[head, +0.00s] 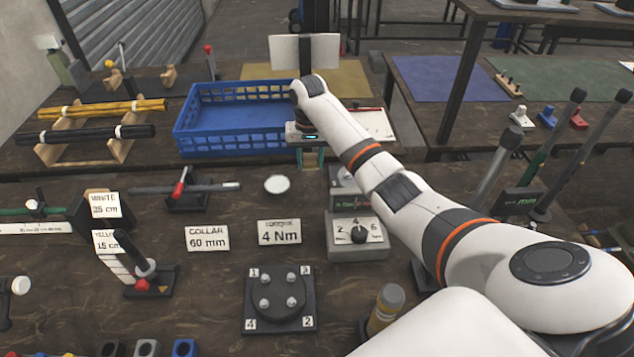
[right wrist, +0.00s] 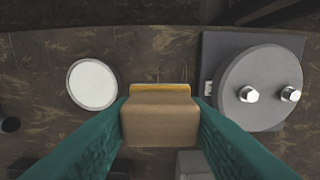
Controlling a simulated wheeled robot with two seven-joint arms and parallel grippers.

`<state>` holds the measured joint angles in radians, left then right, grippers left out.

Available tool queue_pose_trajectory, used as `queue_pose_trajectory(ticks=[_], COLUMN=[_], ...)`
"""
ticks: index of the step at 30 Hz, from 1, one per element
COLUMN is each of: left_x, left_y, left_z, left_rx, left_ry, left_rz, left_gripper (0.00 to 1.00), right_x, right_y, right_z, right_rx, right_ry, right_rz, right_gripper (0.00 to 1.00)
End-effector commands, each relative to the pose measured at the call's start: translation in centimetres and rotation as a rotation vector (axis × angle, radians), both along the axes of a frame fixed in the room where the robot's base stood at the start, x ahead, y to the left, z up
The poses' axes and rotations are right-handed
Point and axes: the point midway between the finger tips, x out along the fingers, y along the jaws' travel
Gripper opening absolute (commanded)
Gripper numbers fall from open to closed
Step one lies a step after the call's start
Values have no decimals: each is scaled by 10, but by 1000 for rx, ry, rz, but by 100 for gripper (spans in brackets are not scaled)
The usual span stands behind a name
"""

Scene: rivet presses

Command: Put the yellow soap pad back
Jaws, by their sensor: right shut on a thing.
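My right gripper (head: 310,158) is over the table near the front right corner of the blue basket. In the right wrist view its green fingers (right wrist: 160,115) are shut on a tan block with a yellow edge (right wrist: 160,118), which looks like the yellow soap pad. The pad cannot be made out in the head view. A white round disc (head: 277,184) lies on the table just in front of the gripper, and shows left of the pad in the wrist view (right wrist: 92,84). My left gripper is not in view.
The blue basket (head: 185,140) stands left of my right gripper. A yellow mat (head: 350,88) lies behind it. Label cards (head: 279,232), a dial box (head: 357,237) and a bolted round plate (head: 281,312) stand nearer. Rods on stands are at left, tall levers at right.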

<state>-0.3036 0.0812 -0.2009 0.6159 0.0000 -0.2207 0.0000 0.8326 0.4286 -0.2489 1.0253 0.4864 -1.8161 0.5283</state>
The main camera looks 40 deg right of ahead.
Motion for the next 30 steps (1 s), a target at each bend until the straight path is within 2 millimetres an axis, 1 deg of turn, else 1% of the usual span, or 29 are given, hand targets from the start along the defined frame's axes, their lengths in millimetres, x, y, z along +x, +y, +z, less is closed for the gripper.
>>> queue_pose_trajectory(ticks=[1, 5, 10, 15, 18, 25, 29, 30], left_x=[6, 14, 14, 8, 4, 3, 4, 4], left_y=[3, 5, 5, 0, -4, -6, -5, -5], left_z=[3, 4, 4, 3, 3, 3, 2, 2], left_rx=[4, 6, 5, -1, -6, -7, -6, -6], left_ry=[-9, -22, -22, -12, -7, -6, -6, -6], left_rz=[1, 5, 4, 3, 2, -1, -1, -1], left_gripper=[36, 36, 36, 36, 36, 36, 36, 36], right_x=[-1, -1, -1, 0, 0, 0, 0, 0], right_y=[0, 0, 0, 0, 0, 0, 0, 0], right_z=[-10, -30, -47, -70, -76, -76, -80, -79], right_rx=[0, -1, -1, -1, -1, -1, -1, -1], right_ry=[4, 3, 2, 1, 0, -2, -2, -2], right_rz=[0, 1, 1, 2, 3, 3, 3, 3], right_gripper=[22, 22, 22, 22, 22, 22, 22, 45])
